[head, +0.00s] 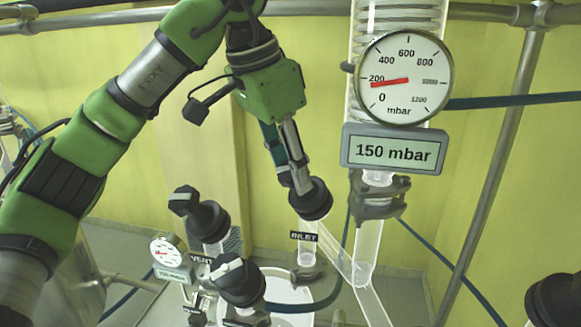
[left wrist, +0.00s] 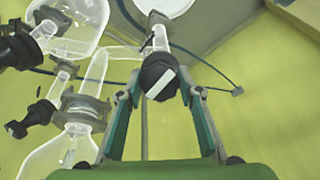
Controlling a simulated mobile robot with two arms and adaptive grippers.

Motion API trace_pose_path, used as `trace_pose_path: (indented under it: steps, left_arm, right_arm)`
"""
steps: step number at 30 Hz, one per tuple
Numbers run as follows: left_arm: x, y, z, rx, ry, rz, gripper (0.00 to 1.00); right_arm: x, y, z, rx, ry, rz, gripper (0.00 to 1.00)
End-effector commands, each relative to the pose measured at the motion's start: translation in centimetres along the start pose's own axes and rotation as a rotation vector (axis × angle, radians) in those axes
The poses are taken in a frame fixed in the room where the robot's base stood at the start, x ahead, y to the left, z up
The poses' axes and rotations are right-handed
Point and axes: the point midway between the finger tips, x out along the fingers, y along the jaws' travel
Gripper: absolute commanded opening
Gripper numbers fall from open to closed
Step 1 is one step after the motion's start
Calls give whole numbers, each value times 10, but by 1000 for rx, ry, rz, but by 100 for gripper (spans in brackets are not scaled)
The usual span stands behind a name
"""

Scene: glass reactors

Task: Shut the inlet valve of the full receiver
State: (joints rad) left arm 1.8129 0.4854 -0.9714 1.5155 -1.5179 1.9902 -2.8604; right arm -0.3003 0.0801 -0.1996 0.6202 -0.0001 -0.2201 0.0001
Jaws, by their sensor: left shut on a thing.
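The inlet valve has a black knob (head: 311,202) on a glass stem, with an INLET label (head: 304,237) just below it. In the left wrist view the knob (left wrist: 156,72) shows a white bar lying diagonally across its face. My left gripper (head: 300,187) comes down from above and is shut on this knob. In the left wrist view its two fingers (left wrist: 160,91) sit on either side of the knob. The receiver below is partly hidden, and I cannot tell its liquid level. My right gripper is not in view.
A VENT-labelled valve (head: 238,280) and another black knob (head: 201,218) stand left of the inlet. A large dial gauge (head: 405,78) and a 150 mbar display (head: 393,150) hang at the right. Glass flasks (left wrist: 75,28) crowd the left of the wrist view. Steel rails frame the space.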

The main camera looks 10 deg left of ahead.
Motion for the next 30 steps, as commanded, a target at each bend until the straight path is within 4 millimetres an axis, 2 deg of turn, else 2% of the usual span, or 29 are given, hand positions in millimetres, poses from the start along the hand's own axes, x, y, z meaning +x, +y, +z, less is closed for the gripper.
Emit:
trace_pose_path:
  steps: [4,5,6,7,16,20,30]
  left_arm:
    - [1,0,1,0,-4,1,12]
    - [1,0,1,0,-4,1,39]
    - [1,0,1,0,-4,1,49]
    - [1,0,1,0,-4,1,51]
    - [0,0,0,-1,-1,1,51]
    - [-8,0,0,-2,1,-2,51]
    - [-72,-1,0,-4,2,-4,51]
  right_arm:
    - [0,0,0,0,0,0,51]
    - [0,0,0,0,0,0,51]
    - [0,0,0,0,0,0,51]
    - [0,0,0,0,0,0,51]
    - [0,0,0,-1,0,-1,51]
    - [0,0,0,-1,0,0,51]
    - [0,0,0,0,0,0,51]
